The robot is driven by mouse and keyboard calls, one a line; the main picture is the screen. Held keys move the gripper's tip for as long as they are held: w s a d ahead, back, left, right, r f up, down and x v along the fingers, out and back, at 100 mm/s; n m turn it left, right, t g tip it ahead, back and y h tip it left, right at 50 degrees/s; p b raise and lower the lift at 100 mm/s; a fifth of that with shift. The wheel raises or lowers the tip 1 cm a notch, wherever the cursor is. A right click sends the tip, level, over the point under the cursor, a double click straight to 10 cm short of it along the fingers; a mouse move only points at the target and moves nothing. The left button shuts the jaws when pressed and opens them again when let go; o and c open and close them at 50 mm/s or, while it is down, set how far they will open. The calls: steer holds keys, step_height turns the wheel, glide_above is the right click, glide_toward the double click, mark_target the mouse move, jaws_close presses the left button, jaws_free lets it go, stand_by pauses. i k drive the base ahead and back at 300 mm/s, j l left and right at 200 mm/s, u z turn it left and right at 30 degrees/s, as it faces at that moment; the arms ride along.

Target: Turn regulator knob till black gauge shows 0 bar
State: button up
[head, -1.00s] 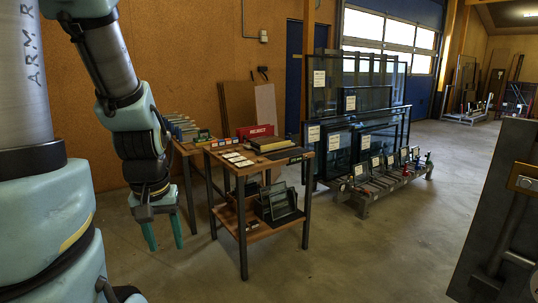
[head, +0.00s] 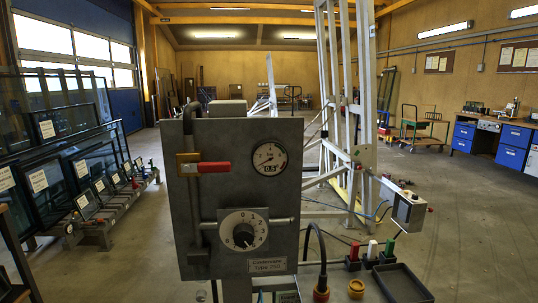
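A grey metal panel (head: 200,225) stands upright in the middle of the head view. The regulator knob (head: 243,235) is black and sits low on the panel, on a pale square dial with numbers around it. Up and to the right is a round gauge (head: 270,159) with a dark rim and a white face; a small box on it seems to read 0.5. Its needle is too small to read surely. A brass valve with a red lever (head: 214,167) lies level at the upper left of the panel. My gripper is out of view.
Racks of framed glass (head: 55,185) stand at the left. A tall white frame (head: 345,110) rises behind the panel. At the panel's lower right are a black tray (head: 403,284), a yellow round button (head: 356,288) and coloured switches. Open floor (head: 480,230) lies to the right.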

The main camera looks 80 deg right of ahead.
mark_target(243, 234)
steer(key=z, duration=0.4)
steer(key=i+z, duration=0.1)
steer(key=z, duration=0.65)
steer(key=i+z, duration=0.1)
steer(key=z, duration=0.25)
steer(key=k+l+z, duration=0.1)
steer(key=z, duration=0.8)
steer(key=k+l, duration=0.05)
